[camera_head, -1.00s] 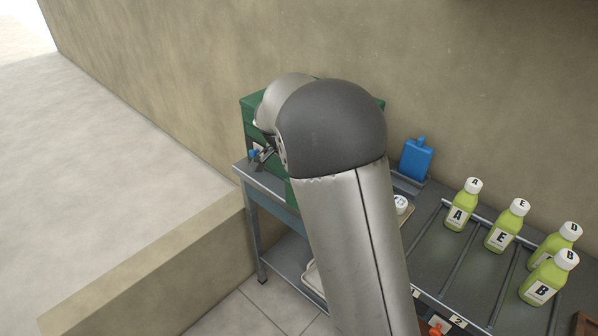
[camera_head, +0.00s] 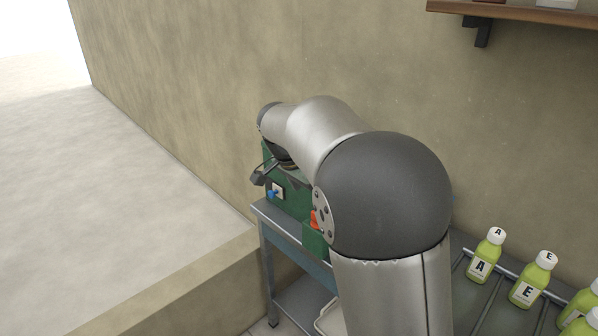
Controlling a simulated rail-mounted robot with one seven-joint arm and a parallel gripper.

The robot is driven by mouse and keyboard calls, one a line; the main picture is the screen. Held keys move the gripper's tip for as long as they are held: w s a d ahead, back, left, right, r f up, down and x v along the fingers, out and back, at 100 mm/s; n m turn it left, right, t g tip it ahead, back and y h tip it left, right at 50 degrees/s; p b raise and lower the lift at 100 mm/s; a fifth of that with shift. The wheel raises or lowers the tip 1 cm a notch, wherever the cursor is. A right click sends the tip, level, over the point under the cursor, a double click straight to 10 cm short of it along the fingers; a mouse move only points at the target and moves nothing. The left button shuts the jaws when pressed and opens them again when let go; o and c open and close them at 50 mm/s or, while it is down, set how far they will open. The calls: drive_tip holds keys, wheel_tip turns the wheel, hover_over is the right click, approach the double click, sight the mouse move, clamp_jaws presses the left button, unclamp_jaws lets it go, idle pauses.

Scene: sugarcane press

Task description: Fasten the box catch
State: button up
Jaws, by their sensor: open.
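The green box (camera_head: 289,207) stands on the metal table against the wall. Its front carries a white plate with a blue knob (camera_head: 272,194) and an orange-red part (camera_head: 314,219). My arm covers the box's right side and much of its top. I cannot make out the catch. My gripper (camera_head: 260,177) shows only as a small dark piece below the wrist, at the box's upper left front. It is open, with nothing seen between its fingers; whether it touches the box is unclear.
The table (camera_head: 278,225) has a lower shelf. Green bottles A (camera_head: 487,257) and E (camera_head: 532,280) stand at the right, with more at the edge. A wooden wall shelf (camera_head: 530,13) is at top right. A low ledge (camera_head: 170,295) lies left of the table.

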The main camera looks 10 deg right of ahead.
drive_tip(key=v, duration=0.7)
drive_tip(key=s+d+f+n+y+p, duration=0.1)
drive_tip(key=s+f+n, duration=0.2)
drive_tip(key=s, duration=0.7)
drive_tip(key=s+d+f+n+g+y+p, duration=0.1)
drive_tip(key=s+f+n, duration=0.3)
drive_tip(key=s, duration=0.6)
drive_tip(key=s+d+f+n+g+y+p, duration=0.1)
drive_tip(key=s+f+n, duration=0.3)
drive_tip(key=s, duration=0.6)
drive_tip(key=shift+d+y+p, duration=0.5)
drive_tip(key=shift+d+p, duration=0.15)
drive_tip(key=shift+p, duration=0.05)
